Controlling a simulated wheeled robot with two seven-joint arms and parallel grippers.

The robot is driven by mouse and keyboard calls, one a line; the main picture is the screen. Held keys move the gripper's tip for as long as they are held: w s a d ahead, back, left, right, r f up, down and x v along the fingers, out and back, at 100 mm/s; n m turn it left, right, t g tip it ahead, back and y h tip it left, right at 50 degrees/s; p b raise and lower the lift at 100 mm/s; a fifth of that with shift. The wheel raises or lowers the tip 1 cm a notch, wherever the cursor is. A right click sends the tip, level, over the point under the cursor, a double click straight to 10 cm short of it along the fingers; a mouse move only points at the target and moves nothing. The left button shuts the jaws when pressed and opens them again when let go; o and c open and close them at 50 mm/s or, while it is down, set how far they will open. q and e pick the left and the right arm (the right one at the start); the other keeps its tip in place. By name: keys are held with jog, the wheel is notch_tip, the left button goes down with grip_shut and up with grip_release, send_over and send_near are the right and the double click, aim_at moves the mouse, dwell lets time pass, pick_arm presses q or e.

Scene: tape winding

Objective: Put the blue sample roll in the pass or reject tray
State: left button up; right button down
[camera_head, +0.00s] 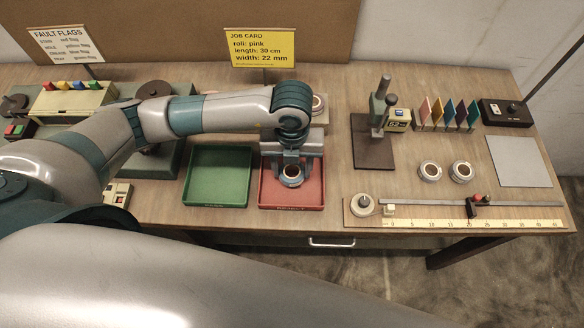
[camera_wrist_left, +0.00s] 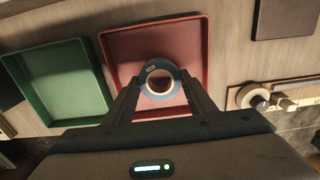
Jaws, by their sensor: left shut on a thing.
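My left gripper (camera_head: 291,178) reaches over the red tray (camera_head: 310,197) and is shut on the blue sample roll (camera_head: 291,171). In the left wrist view the blue roll (camera_wrist_left: 160,82) is a ring with a pale core, held between the two fingertips, with the red tray (camera_wrist_left: 115,45) beneath it. I cannot tell whether the roll touches the tray floor. The green tray (camera_head: 217,178) is empty, just left of the red one; it also shows in the left wrist view (camera_wrist_left: 62,85). My right gripper is not in view.
A yellow job card (camera_head: 259,48) stands behind my arm. To the right are a gauge stand (camera_head: 380,115), two pale rolls (camera_head: 430,170), colored flags (camera_head: 450,110) and a grey plate (camera_head: 519,162). A ruler rail (camera_head: 470,218) runs along the front right edge.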

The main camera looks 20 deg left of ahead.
pick_arm(q)
jog(key=shift+f, duration=0.9)
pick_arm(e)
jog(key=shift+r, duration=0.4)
pick_arm(q)
jog(key=shift+f, duration=0.1)
jog(key=shift+f, duration=0.1)
jog(key=o, duration=1)
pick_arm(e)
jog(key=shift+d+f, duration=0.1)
pick_arm(q)
jog(key=shift+r, duration=0.2)
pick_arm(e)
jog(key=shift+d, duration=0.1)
